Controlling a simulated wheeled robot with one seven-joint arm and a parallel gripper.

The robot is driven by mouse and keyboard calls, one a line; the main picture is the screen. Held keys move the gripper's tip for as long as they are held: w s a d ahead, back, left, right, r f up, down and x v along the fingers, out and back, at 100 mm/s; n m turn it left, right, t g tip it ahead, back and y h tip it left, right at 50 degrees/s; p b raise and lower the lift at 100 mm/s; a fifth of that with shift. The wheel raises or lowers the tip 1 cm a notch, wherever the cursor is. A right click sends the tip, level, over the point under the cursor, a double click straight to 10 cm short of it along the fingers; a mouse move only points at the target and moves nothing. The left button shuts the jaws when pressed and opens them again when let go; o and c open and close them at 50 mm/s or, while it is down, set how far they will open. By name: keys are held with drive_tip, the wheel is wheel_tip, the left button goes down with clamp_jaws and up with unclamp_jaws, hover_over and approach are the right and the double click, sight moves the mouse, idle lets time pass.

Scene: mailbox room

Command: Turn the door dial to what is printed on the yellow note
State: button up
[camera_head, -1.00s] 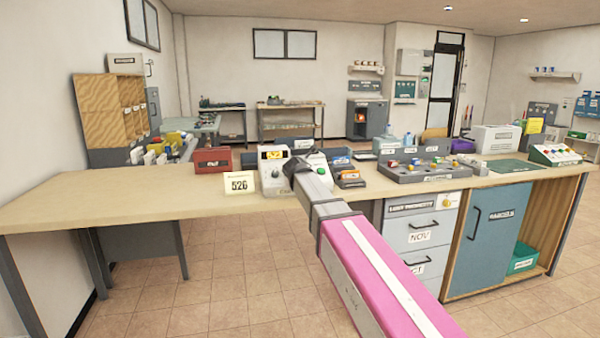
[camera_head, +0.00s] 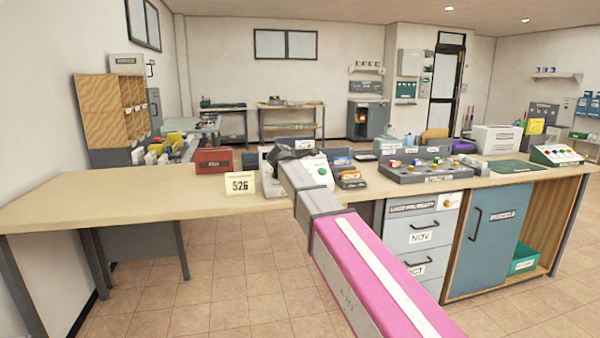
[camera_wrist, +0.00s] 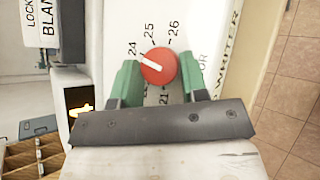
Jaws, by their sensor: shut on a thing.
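The red door dial (camera_wrist: 158,67) shows in the wrist view on a white panel. Its white pointer line aims up-left, close to the number 24. The numbers 25 and 26 lie above it, and 21 is below. Some marks are hidden by my fingers. My gripper (camera_wrist: 158,78) has its green fingers shut on the dial, one on each side. In the head view my gripper (camera_head: 290,152) is over the white device (camera_head: 270,186) and hides its dial.
A cream card reading 526 (camera_head: 240,184) stands at the desk's front edge. A red box (camera_head: 213,160) is left of the device. A grey button panel (camera_head: 426,171) is to the right. The desk's left part (camera_head: 110,197) is clear.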

drive_tip(key=m, duration=0.1)
drive_tip(key=m+g, duration=0.2)
drive_tip(key=m, duration=0.1)
drive_tip(key=shift+w+a+r+h, duration=0.2)
drive_tip(key=shift+w+h, duration=0.1)
drive_tip(key=shift+h, duration=0.1)
drive_tip(key=m+g, duration=0.1)
drive_tip(key=m, duration=0.1)
drive_tip(key=m+g, duration=0.2)
drive_tip(key=shift+w+r, duration=0.15)
drive_tip(key=shift+w, duration=0.05)
drive_tip(key=m+g, duration=0.1)
drive_tip(key=m, duration=0.1)
drive_tip(key=m+g+y, duration=0.1)
drive_tip(key=m, duration=0.1)
drive_tip(key=shift+w+d+g, duration=0.1)
drive_tip(key=shift+w+g, duration=0.05)
drive_tip(key=shift+g, duration=0.25)
drive_tip(key=shift+d+r+m+g+y, duration=0.15)
drive_tip(key=shift+m+g+y, duration=0.65)
drive_tip(key=shift+m, duration=0.7)
drive_tip(key=o, duration=0.6)
